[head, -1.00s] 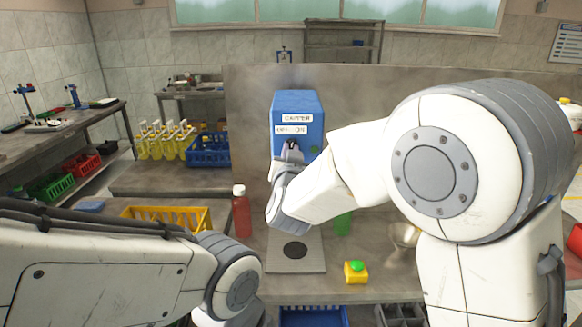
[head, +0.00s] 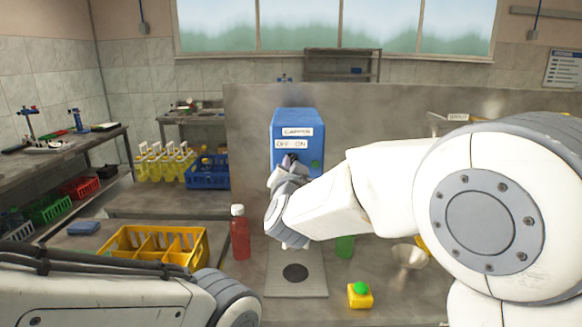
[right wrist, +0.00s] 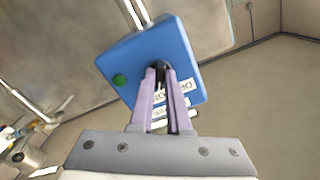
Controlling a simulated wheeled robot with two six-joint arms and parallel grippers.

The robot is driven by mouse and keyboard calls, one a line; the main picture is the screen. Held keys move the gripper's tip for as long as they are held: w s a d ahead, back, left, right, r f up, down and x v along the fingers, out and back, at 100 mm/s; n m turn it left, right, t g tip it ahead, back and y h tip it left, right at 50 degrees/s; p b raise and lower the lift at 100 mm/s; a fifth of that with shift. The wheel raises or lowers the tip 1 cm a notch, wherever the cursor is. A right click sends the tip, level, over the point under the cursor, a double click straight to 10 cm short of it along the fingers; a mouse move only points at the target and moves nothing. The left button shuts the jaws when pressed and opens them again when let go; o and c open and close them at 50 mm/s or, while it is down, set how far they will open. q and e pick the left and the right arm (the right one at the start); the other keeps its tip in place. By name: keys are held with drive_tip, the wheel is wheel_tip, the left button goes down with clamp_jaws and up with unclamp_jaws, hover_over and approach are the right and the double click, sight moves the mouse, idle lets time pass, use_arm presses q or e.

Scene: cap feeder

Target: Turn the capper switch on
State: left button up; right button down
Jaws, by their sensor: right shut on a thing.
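The blue capper (head: 297,122) stands on the bench, with a "CAPPER" label and an OFF/ON label on its front. Its dark switch (right wrist: 161,68) sits under the OFF/ON label. My right gripper (head: 290,163) is at the capper's front, over the switch. In the right wrist view, its two fingers (right wrist: 162,78) are shut on the switch from both sides. The fingers hide much of the switch, so I cannot tell which label it points at. A green round button or lamp (right wrist: 119,80) is beside it. Only my left arm shows; its gripper is out of view.
A red bottle with a white cap (head: 240,235) stands left of the capper's base plate (head: 305,282). A yellow block with a green button (head: 360,295) is at the front right. A yellow crate (head: 150,250) is at the left. A metal bowl (head: 408,255) is at the right.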

drive_tip(key=c, duration=0.9)
unclamp_jaws()
drive_tip(key=s+b, duration=0.2)
drive_tip(key=s, duration=0.8)
drive_tip(key=shift+s, duration=0.25)
drive_tip(key=shift+f, duration=0.1)
